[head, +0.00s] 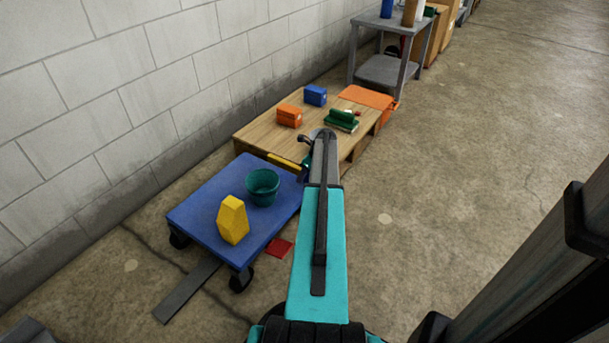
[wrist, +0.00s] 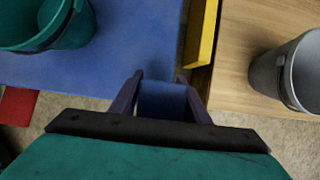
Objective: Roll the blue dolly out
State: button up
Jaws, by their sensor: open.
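The blue dolly (head: 200,208) stands on black casters beside the block wall. A yellow faceted block (head: 233,220) and a teal bucket (head: 263,187) sit on it. My gripper (head: 305,168) is at the dolly's far right corner, beside the pallet; my arm partly hides that corner. In the wrist view my gripper (wrist: 160,78) is open, its fingers apart at the edge of the blue deck (wrist: 120,62). A blue part shows between the fingers; I cannot tell whether they touch it.
A yellow bar (wrist: 202,32) lies along the pallet's near edge. The wooden pallet (head: 262,135) adjoins the dolly and bears boxes; a grey bucket (wrist: 300,75) shows over its wood. A grey strip (head: 188,290) and a red piece (head: 280,248) lie on the floor. Floor at right is open.

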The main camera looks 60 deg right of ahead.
grip_shut()
jog(key=shift+a, duration=0.15)
